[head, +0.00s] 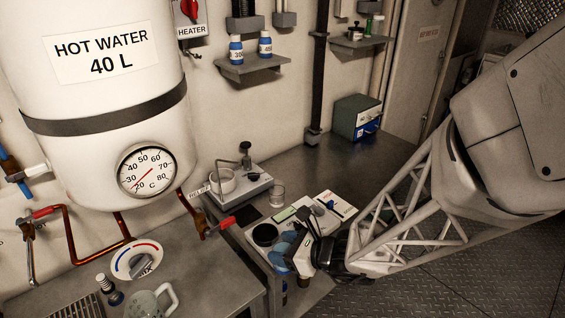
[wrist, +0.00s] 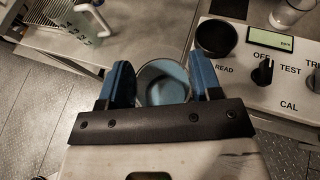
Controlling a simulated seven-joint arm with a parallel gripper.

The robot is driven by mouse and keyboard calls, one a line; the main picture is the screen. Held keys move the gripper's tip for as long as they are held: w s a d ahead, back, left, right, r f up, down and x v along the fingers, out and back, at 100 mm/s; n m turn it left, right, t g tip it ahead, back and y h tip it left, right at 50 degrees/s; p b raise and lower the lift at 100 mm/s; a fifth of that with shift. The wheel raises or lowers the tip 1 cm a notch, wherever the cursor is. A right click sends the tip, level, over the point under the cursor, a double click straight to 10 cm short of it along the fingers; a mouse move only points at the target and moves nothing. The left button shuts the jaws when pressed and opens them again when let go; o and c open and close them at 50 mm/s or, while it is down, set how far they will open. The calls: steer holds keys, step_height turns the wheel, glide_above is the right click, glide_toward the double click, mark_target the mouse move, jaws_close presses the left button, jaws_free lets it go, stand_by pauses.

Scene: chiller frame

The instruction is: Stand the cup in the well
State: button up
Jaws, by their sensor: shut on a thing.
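My gripper (head: 290,250) is at the left end of a white meter panel, and its blue fingers also show in the wrist view (wrist: 161,80). It is shut on a round clear cup (wrist: 160,68), whose open rim faces the wrist camera; the inside looks bluish. In the head view the fingers mostly hide the cup. The dark round well (head: 265,234) is in the panel, close beside the fingers. In the wrist view the well (wrist: 216,37) lies right of and beyond the held cup, next to the word READ, and looks empty. The cup is apart from it.
The panel has a green display (wrist: 270,39) and a black knob (wrist: 264,71). Another clear glass (head: 277,194) stands behind the panel. A pale green jug (head: 150,302) stands on the left counter.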

steer(key=w+a, duration=0.3)
steer(key=w, duration=0.3)
steer(key=w+a+f, duration=0.1)
steer(key=w+a, duration=0.2)
steer(key=w, duration=0.4)
steer(key=shift+w+a+f, duration=0.2)
steer(key=shift+w+a, duration=0.05)
steer(key=shift+a, duration=0.15)
steer(key=shift+f, duration=0.1)
steer(key=shift+f, duration=1.65)
steer(key=shift+f, duration=0.15)
steer(key=o, duration=1.1)
